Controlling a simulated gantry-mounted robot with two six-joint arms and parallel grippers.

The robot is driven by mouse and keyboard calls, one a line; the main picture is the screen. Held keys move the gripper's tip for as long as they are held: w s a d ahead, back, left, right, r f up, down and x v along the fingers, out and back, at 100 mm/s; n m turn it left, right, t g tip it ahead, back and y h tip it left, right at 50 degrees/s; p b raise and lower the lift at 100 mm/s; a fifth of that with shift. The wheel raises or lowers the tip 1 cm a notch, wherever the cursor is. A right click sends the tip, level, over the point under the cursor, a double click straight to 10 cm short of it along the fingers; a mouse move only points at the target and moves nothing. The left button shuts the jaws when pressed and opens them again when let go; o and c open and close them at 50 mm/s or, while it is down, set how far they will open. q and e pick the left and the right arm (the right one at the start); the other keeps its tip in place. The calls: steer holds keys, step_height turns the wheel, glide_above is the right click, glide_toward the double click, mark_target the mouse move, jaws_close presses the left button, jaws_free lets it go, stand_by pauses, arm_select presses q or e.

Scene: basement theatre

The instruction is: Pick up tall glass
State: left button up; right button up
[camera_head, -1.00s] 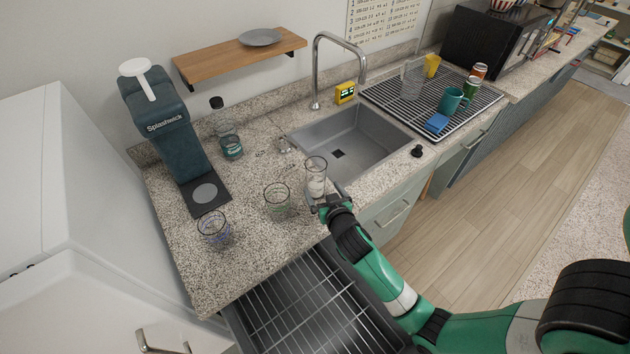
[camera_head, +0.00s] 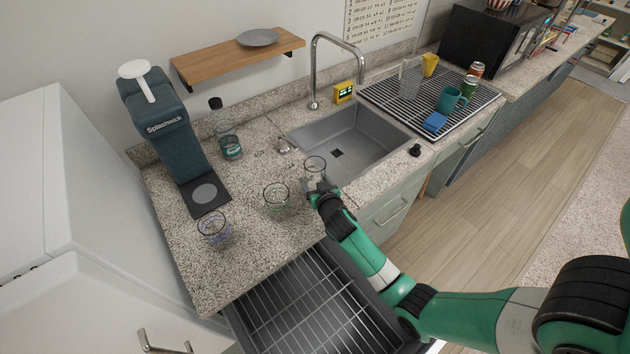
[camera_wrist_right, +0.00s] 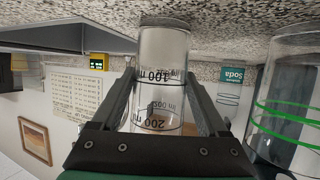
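A tall clear glass (camera_head: 315,166) stands upright on the counter by the sink's front left corner. In the right wrist view, which is upside down, this glass (camera_wrist_right: 163,80) has dark measuring marks and stands between my fingers. My right gripper (camera_head: 318,187) is around its lower part, and it also shows in the right wrist view (camera_wrist_right: 163,85). Its fingers are apart, with narrow gaps seeming to show beside the glass; contact is hard to judge. Another tall clear glass (camera_head: 409,78) stands on the drying rack. My left gripper is not in view.
A green-ringed glass (camera_head: 276,198) stands close left of the gripper, with another short glass (camera_head: 212,229) farther left. A soda bottle (camera_head: 230,142) stands behind. The sink (camera_head: 370,145) lies to the right. A drawer with a wire rack (camera_head: 300,310) is open below the counter.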

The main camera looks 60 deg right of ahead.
jaws_close()
steer(key=shift+r, duration=0.2)
steer(key=shift+r, duration=0.75)
steer(key=s+a+r+p, duration=0.2)
steer(key=s+r+p, duration=0.4)
steer(key=s+r, duration=0.5)
steer(key=shift+s+a, duration=0.25)
steer(key=shift+s, duration=1.1)
